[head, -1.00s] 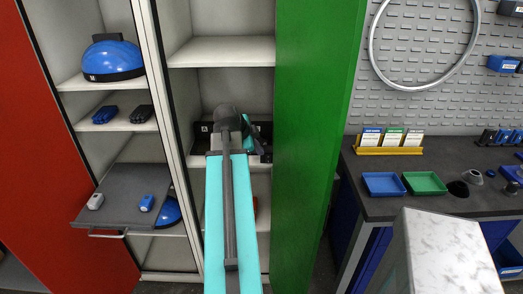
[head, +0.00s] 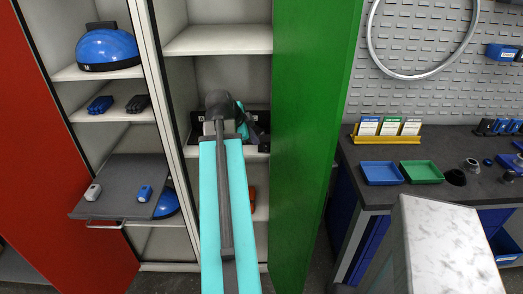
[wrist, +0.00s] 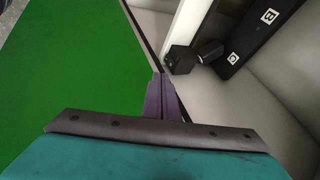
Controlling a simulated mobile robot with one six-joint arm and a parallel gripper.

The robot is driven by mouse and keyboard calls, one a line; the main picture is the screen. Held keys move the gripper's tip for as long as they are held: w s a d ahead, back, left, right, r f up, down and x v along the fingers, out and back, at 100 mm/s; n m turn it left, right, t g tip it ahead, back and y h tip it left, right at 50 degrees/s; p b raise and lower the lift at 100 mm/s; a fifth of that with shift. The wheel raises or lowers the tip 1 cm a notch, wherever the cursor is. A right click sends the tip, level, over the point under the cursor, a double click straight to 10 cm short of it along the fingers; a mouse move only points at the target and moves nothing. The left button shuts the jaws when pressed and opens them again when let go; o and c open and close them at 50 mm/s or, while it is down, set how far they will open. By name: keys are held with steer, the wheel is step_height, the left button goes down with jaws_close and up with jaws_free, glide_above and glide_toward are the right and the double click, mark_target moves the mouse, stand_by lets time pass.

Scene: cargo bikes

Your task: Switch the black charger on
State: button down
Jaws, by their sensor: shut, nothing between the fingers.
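In the wrist view, my gripper (wrist: 165,88) is shut and empty, its dark fingers together beside the edge of the green door. Just beyond the fingertips is a small black block (wrist: 180,59), with a dark rounded piece (wrist: 208,52) next to it. They sit by a long black panel (wrist: 256,40) with white labels, B and C. I cannot tell which part is the black charger or its switch, nor whether the fingers touch the block. In the head view, the black panel (head: 197,116) lies on a locker shelf, mostly hidden behind my arm.
The open green door (head: 318,130) stands close on the right of the locker. In the left locker are a blue helmet (head: 108,50), blue and black packs (head: 137,104) and a pulled-out grey tray (head: 118,185). A workbench (head: 440,190) stands on the right.

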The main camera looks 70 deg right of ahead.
mark_target(266, 148)
steer(key=shift+s+a+f+b, duration=0.2)
steer(key=shift+a+b, duration=0.25)
steer(key=shift+a, duration=0.2)
steer(key=shift+s+a+f+b, duration=0.1)
steer(key=shift+s+a+b, duration=0.05)
steer(key=shift+a+b, duration=0.4)
steer(key=shift+w+d+r+p+x, duration=0.35)
steer(key=shift+p+x, duration=0.3)
steer(key=shift+x, duration=1.35)
steer(key=shift+w+d+r+p+x, duration=0.15)
steer(key=shift+d+p+x, duration=0.4)
steer(key=shift+x, duration=1.5)
steer(key=shift+w+d+r+p+x, duration=0.2)
steer(key=shift+p+x, duration=0.55)
steer(key=shift+x, duration=1.25)
steer(key=shift+w+d+f, duration=0.1)
